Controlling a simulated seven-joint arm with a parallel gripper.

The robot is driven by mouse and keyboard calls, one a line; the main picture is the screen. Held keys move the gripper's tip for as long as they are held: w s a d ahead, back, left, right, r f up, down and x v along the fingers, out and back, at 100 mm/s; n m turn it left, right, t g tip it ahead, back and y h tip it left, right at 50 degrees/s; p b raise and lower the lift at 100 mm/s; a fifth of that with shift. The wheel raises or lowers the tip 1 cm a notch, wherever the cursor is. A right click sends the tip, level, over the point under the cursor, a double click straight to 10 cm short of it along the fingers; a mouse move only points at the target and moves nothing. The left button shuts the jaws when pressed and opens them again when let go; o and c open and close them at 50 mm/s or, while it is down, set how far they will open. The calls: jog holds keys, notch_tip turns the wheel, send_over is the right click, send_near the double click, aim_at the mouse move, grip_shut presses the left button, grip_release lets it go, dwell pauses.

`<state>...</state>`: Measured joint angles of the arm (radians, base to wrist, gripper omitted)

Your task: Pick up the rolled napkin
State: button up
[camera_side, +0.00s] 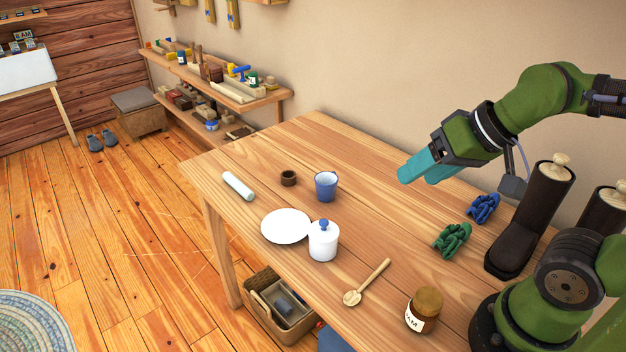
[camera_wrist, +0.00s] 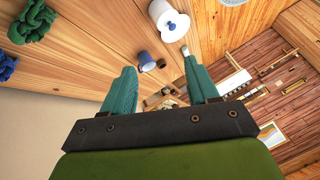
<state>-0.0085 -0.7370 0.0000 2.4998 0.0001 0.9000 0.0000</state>
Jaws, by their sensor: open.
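The rolled napkin (camera_side: 238,185) is a pale, slim roll lying on the wooden table (camera_side: 300,140) near its far left edge. In the wrist view a small pale piece (camera_wrist: 184,49) shows at the tip of the right finger; it looks like the napkin's end, with the rest hidden. My gripper (camera_side: 417,176) has teal fingers and hangs above the right back part of the table, well to the right of the napkin. In the wrist view its fingers (camera_wrist: 158,66) stand apart, with nothing held between them.
Between gripper and napkin stand a blue mug (camera_side: 326,186) and a small brown ring (camera_side: 289,178). A white plate (camera_side: 285,226) and white lidded pot (camera_side: 323,241) are nearer the front. A wooden spoon (camera_side: 366,283), jam jar (camera_side: 423,310), green knot (camera_side: 452,240) and blue knot (camera_side: 483,208) lie further right.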

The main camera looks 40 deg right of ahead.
jog(key=w+a+f+n+g, duration=0.1)
jog(key=w+a+g, duration=0.1)
jog(key=w, duration=0.6)
jog(key=w+a+f+n+g, duration=0.1)
jog(key=w+f, duration=0.1)
jog(key=w, duration=0.6)
jog(key=n+h, duration=0.2)
send_near(246, 190)
jog(key=x, duration=0.4)
jog(key=shift+w+d+r, duration=0.1)
jog(key=shift+d, duration=0.15)
jog(key=x, duration=0.5)
jog(key=shift+a+f, duration=0.15)
jog(key=shift+f, duration=0.15)
grip_shut()
